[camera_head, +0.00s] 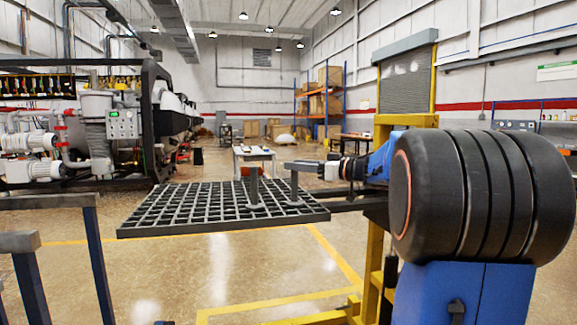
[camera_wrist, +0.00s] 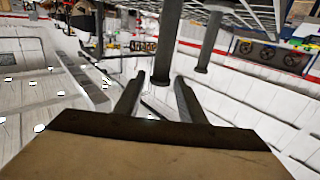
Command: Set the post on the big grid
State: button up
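The big grid (camera_head: 185,215) is a dark flat lattice in the middle of the head view. Two grey posts stand upright on its right part: one nearer the right edge (camera_head: 294,187) and one just left of it (camera_head: 254,186). Each has a round base that appears to rest on the grid. My gripper (camera_head: 290,166) is at the top of the right post. In the wrist view my gripper (camera_wrist: 160,80) has its fingers apart, with the end of the near post (camera_wrist: 168,40) between the tips and narrow gaps beside it. The other post (camera_wrist: 211,40) is farther off.
Furnace equipment (camera_head: 110,125) fills the left side. A small table (camera_head: 253,154) and blue-orange shelving (camera_head: 320,105) stand farther back. Most of the grid's left part is bare.

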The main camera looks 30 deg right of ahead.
jog(key=v, duration=0.7)
notch_tip(320, 180, up, 3)
jog(key=w+a+m+t+h, duration=0.2)
jog(key=a+m+t+h, duration=0.15)
jog(key=h, duration=0.35)
jog(key=s+a+f+g, duration=0.4)
jog(key=s+a+f, duration=0.2)
jog(key=s+f, duration=0.4)
jog(key=s+a+f+m+g+h, duration=0.1)
jog(key=s+a+f+g, duration=0.4)
jog(key=s+f, duration=0.6)
jog(key=s+a+f+m+g, duration=0.1)
jog(key=s+a+f+g, duration=0.4)
jog(key=s+a+f, duration=0.3)
jog(key=s+f, duration=0.3)
jog(key=f, duration=0.4)
jog(key=shift+s+a+f+h, duration=0.2)
jog(key=shift+a+f+h, duration=0.1)
jog(key=shift+f+h, duration=0.1)
jog(key=shift+r+g, duration=0.1)
jog(key=shift+g, duration=0.15)
